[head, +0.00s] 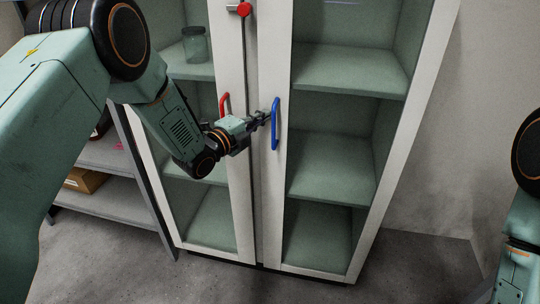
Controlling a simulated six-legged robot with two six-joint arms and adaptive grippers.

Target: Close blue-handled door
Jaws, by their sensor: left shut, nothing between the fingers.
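The blue handle (275,123) is upright on the inner edge of the right cabinet door (271,215), a glass door in a white frame. This door looks in line or nearly in line with the left door; I cannot tell whether a small gap is left. My left gripper (263,118) reaches in from the left, across the left door. It is shut and empty, with its fingertips close beside the blue handle. I cannot tell whether they touch it. My right gripper is out of view; only part of my right arm shows at the right edge.
The left door (240,185) has a red handle (223,104), partly behind my left arm. A red knob (244,9) is above. A glass jar (195,45) stands on a cabinet shelf. A grey rack (105,155) with a box (86,180) is at left. The floor front right is clear.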

